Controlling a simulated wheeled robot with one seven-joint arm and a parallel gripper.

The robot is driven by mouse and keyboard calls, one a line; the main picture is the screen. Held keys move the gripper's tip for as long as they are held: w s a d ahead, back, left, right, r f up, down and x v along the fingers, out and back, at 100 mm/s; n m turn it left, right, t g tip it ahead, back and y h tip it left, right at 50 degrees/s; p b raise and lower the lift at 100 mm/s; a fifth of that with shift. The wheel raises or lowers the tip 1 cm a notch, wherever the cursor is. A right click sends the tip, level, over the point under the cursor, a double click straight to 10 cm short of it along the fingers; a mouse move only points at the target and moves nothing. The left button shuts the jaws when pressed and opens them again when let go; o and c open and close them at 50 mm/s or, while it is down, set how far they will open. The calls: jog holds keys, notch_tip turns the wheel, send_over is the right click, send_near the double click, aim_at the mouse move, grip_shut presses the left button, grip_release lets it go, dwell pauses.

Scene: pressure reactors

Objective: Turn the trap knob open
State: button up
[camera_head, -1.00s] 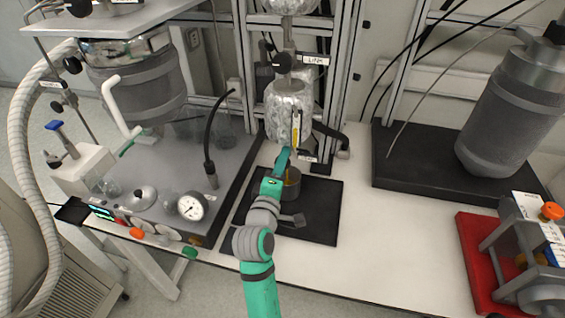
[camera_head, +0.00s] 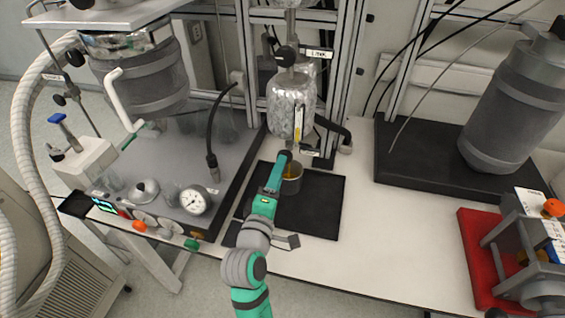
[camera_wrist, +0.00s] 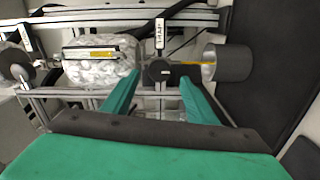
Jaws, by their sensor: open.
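The trap knob (camera_wrist: 160,71) is dark and sits below the foil-wrapped vessel, beside a white label (camera_wrist: 160,34) that seems to read TRAP. The label also shows in the head view (camera_head: 311,152). In the wrist view my gripper (camera_wrist: 160,78) is open, with one teal finger on each side of the knob. Whether the fingers touch it I cannot tell. In the head view my gripper (camera_head: 284,157) is at the vessel's lower end and hides the knob.
The foil-wrapped vessel (camera_head: 291,105) hangs on a metal frame (camera_head: 341,85). A grey beaker (camera_head: 291,184) stands below on a black mat (camera_head: 321,211), with a yellow stream above it.

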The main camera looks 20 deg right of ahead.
jog(key=shift+v, duration=1.95)
